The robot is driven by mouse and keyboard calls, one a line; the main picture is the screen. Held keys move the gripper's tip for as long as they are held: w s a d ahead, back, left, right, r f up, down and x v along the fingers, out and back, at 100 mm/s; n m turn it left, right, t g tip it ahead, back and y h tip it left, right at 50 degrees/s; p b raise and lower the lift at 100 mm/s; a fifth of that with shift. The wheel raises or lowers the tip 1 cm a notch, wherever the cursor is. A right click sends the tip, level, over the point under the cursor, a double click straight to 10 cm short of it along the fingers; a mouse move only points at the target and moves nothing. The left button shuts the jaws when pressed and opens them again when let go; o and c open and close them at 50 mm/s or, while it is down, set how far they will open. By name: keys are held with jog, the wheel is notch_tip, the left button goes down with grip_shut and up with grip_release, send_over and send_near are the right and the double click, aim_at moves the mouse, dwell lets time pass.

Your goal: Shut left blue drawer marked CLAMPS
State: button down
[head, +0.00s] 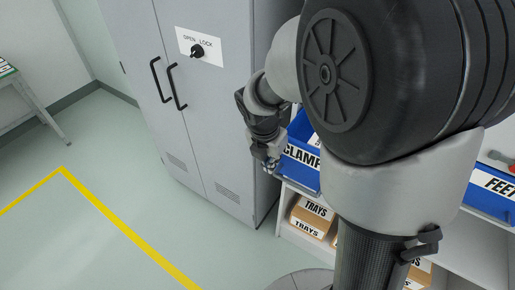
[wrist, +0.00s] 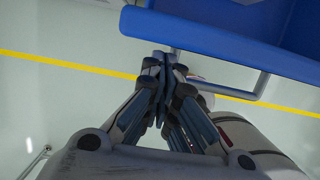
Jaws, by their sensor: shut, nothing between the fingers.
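The blue drawer marked CLAMPS (head: 303,172) is in the head view, left of my arm and partly hidden behind it. Part of its open top shows, and it sticks out from the white shelf unit. My gripper (head: 268,162) is shut and empty, at the left end of the drawer's front. In the wrist view the blue drawer (wrist: 225,40) fills the top right, with a grey bar handle (wrist: 262,85) below its edge. The closed fingertips (wrist: 165,62) are close to the left end of this handle. I cannot tell whether they touch it.
A grey cabinet (head: 190,100) with two black handles and an OPEN/LOCK knob stands left of the drawer. A blue drawer marked FEET (head: 490,193) is at the right. Cardboard boxes marked TRAYS (head: 312,215) sit below. The floor with yellow lines (head: 120,226) is clear at left.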

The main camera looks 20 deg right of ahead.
jog(key=shift+w+d, duration=0.15)
jog(key=w+d+p, duration=0.5)
jog(key=d, duration=0.2)
jog(key=w+d+p, duration=0.3)
jog(key=d, duration=0.1)
jog(key=shift+w+r+p, duration=0.2)
jog(key=shift+w+p, duration=0.15)
jog(key=shift+w+d+f, duration=0.15)
jog(key=shift+w+d, duration=0.1)
jog(key=shift+d, duration=0.15)
jog(key=shift+a, duration=0.1)
